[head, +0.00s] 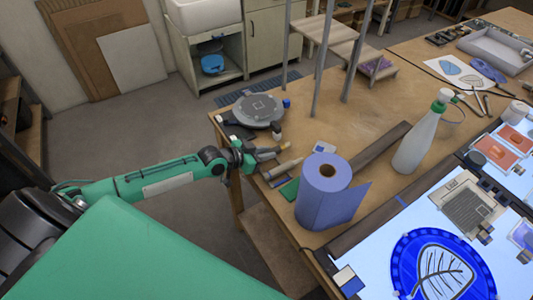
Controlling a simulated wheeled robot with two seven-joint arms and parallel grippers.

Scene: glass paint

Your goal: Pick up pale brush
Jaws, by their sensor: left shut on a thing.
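My left gripper (251,158) is at the left edge of the wooden table, low over its top. It is shut on a slim pale thing that looks like the pale brush (283,170). The brush points right from the fingers, towards the blue paper roll. Its grip end is partly hidden by the green fingers, and it is too small to tell whether it touches the table. A second tan, handle-like thing (270,152) lies just behind it. My right gripper is not in view.
A blue paper roll (324,192) stands right of the gripper. A round grey turntable (258,110) and small bottles are behind it. A lit panel (375,262) with a blue leaf disc lies at front right. The table's middle is fairly clear.

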